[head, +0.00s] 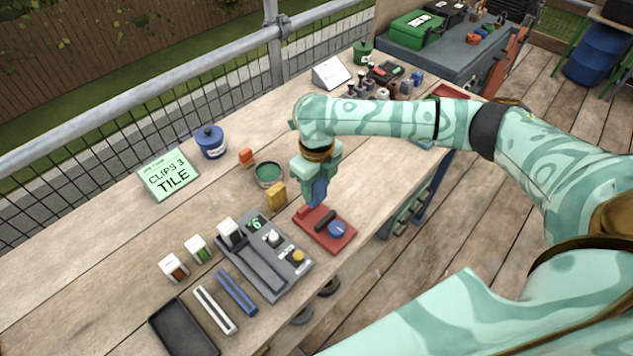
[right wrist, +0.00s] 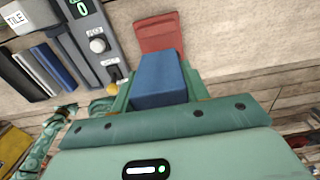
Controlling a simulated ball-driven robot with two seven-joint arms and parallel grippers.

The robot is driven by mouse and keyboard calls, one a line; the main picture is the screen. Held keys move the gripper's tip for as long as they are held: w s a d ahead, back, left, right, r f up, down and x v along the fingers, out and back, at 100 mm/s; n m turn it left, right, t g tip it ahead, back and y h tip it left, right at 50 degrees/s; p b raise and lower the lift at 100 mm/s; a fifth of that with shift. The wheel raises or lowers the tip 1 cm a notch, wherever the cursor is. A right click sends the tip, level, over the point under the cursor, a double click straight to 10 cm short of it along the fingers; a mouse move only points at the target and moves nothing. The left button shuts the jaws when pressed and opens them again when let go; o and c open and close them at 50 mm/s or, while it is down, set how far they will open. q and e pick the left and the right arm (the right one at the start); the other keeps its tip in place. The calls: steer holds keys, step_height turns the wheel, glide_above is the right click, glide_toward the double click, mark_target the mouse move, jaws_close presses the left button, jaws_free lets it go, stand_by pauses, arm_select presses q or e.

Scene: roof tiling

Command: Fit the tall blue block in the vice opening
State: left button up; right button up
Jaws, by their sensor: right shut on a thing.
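My right gripper (head: 317,180) points down and is shut on the tall blue block (head: 318,192). The block also shows between the fingers in the right wrist view (right wrist: 160,80). The red vice (head: 340,241) lies on the bench beneath it, with a dark bar and a round blue knob on top. The block's lower end is at the vice's far-left end, by a raised red part. I cannot tell whether it touches the vice or sits in the opening. Part of the red vice shows beyond the block in the right wrist view (right wrist: 158,32). My left gripper is out of view.
A grey control panel (head: 265,262) with knobs and a green display stands left of the vice. A yellow block (head: 276,196) and a green tin (head: 268,174) stand close by. A black tray (head: 184,330) lies at front left. The bench's front edge is close to the vice.

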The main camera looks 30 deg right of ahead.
mark_target(317, 201)
step_height(317, 201, down, 5)
steer(key=b, duration=0.4)
steer(key=shift+f+b, duration=0.55)
steer(key=shift+f, duration=0.3)
steer(key=shift+p, duration=0.4)
steer(key=shift+f, duration=0.4)
stand_by(0.6)
steer(key=shift+f+p, duration=0.1)
steer(key=shift+p, duration=0.2)
stand_by(0.4)
steer(key=o, duration=1.1)
steer(key=shift+c, duration=0.2)
